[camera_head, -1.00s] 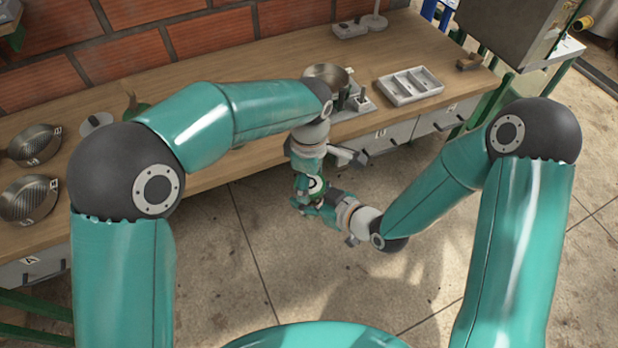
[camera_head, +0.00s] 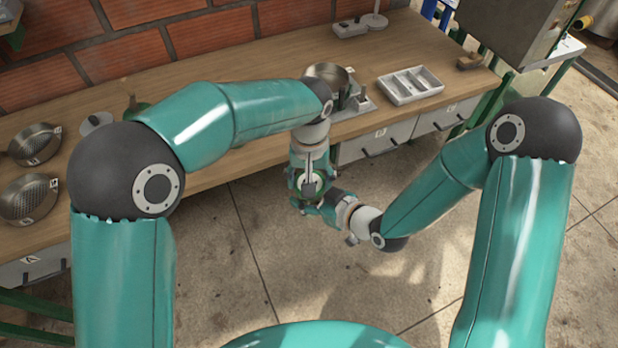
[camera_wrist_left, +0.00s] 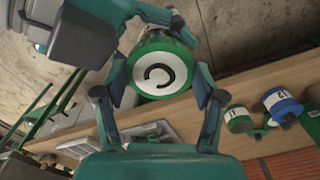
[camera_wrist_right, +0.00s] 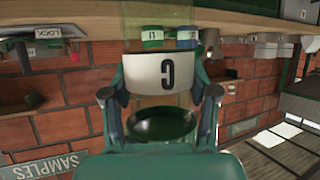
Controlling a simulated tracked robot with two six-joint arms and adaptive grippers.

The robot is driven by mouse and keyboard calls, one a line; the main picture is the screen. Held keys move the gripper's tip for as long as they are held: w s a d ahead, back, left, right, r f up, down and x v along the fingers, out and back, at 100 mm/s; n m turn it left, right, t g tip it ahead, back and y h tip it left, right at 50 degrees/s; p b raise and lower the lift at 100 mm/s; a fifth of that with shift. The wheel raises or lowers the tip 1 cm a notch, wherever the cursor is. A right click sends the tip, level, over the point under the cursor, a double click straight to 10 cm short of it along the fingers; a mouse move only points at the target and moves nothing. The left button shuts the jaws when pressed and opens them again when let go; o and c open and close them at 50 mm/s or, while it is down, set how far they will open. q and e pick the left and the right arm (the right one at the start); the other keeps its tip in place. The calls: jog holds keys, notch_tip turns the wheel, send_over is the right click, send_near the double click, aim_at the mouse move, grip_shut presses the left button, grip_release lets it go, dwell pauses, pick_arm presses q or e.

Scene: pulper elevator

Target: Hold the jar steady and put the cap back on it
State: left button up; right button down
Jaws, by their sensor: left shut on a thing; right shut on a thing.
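My left gripper (camera_head: 310,178) is shut on a round green cap (camera_wrist_left: 158,72) with a white top marked with a dark C; the left wrist view shows its fingers (camera_wrist_left: 160,88) on either side of the rim. My right gripper (camera_wrist_right: 160,95) is shut on the clear jar, whose white label (camera_wrist_right: 172,73) bears a letter C. A dark green round part shows at the jar's end between the right fingers. In the head view both grippers meet in front of the bench, left above right, and hide the jar. I cannot tell whether the cap touches the jar.
The wooden bench (camera_head: 240,168) runs behind the grippers. It bears a grey compartment tray (camera_head: 410,86), a metal bowl (camera_head: 327,76) and perforated pans (camera_head: 30,197). Small jars (camera_wrist_left: 283,106) stand on it in the left wrist view. The floor (camera_head: 260,270) in front is clear.

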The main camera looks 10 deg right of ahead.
pick_arm(q)
jog(key=shift+m, duration=0.8)
jog(key=o, duration=1.3)
jog(key=shift+r, duration=2.3)
jog(key=shift+c, duration=0.5)
